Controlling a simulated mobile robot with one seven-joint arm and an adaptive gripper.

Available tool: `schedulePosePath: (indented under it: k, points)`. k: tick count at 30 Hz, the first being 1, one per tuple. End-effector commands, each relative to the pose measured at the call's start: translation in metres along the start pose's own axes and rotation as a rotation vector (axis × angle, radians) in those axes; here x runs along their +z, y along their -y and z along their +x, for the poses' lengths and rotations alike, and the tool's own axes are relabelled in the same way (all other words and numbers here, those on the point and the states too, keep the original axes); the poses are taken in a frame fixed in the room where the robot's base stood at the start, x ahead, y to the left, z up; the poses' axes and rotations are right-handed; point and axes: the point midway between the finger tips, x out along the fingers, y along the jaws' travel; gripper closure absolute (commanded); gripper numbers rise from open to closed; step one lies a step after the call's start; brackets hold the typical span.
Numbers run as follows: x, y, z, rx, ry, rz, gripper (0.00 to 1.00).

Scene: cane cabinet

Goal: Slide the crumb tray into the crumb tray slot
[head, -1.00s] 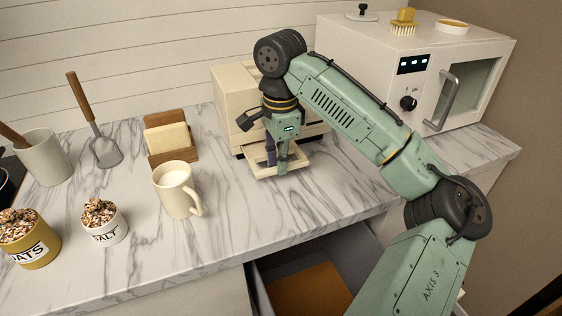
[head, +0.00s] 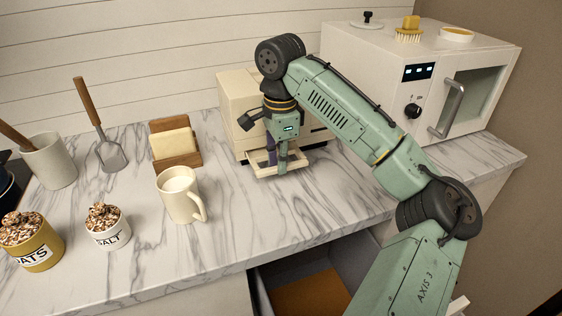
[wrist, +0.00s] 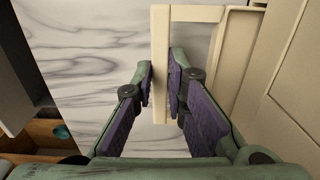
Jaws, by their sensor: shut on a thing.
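The crumb tray (head: 267,173) is a cream, open frame-like piece at the foot of the cream toaster (head: 237,105), low over the counter. My gripper (head: 277,167) points down from above and is shut on the tray's outer bar. In the wrist view, the purple pads of my gripper (wrist: 163,95) sit on both sides of that bar (wrist: 160,45). The tray's side runs right to the toaster's cream wall (wrist: 298,70). The slot is mostly hidden behind my gripper and the tray, so I cannot tell how deep the tray sits.
A cream mug (head: 180,197) and a wooden holder (head: 175,143) stand left of the toaster. A white oven (head: 385,60) stands to the right. An open drawer (head: 305,290) lies below the counter edge. The marble (head: 225,235) before the tray is clear.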

Motion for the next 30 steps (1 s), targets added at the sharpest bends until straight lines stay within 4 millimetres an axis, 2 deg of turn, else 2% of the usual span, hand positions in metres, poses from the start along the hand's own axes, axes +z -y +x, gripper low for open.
schedulePosePath:
  k: [30]
  points:
    - [0.0, 0.026, 0.0, -0.001, 0.0, 0.0, 1.0]
